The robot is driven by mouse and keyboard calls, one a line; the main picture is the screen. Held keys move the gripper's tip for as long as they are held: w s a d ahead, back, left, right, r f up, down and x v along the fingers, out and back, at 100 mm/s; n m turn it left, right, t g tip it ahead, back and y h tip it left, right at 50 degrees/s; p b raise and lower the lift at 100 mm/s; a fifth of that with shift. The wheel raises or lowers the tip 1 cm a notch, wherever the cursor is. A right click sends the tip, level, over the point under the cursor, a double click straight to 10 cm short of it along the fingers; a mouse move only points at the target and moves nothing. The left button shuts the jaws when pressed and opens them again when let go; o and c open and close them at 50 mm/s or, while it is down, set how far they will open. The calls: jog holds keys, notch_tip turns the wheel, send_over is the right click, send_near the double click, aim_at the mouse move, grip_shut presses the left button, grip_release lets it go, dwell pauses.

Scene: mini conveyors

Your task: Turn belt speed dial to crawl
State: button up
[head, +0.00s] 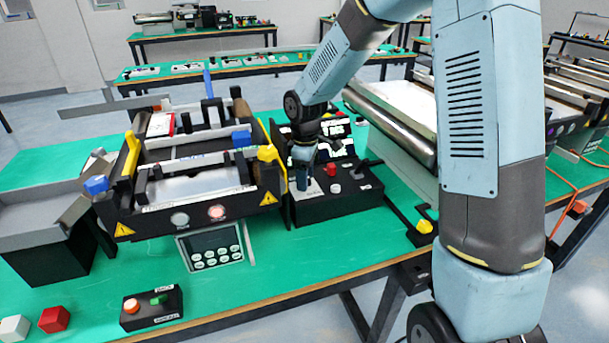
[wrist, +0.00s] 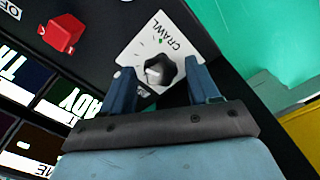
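My gripper (wrist: 162,88) is open in the wrist view. Its two blue fingers stand either side of the dial, with a visible gap to the knob on each side. In the head view my gripper (head: 302,182) points down over the white plate (head: 318,187) on a black control box (head: 335,207). It hides the dial there.
A red button (head: 331,169) and a black lever (head: 368,164) stand beside the plate on the box. A mini conveyor (head: 200,188) with yellow and blue parts is close on the left. A larger roller conveyor (head: 390,125) is behind right.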

jog(key=c, duration=0.9)
jog(key=shift+c, duration=0.2)
jog(key=shift+m, duration=0.4)
jog(key=m, duration=0.5)
jog(key=shift+m, duration=0.4)
jog(key=m, duration=0.6)
jog(key=o, duration=1)
jog(key=shift+o, duration=0.2)
jog(key=shift+r, duration=0.1)
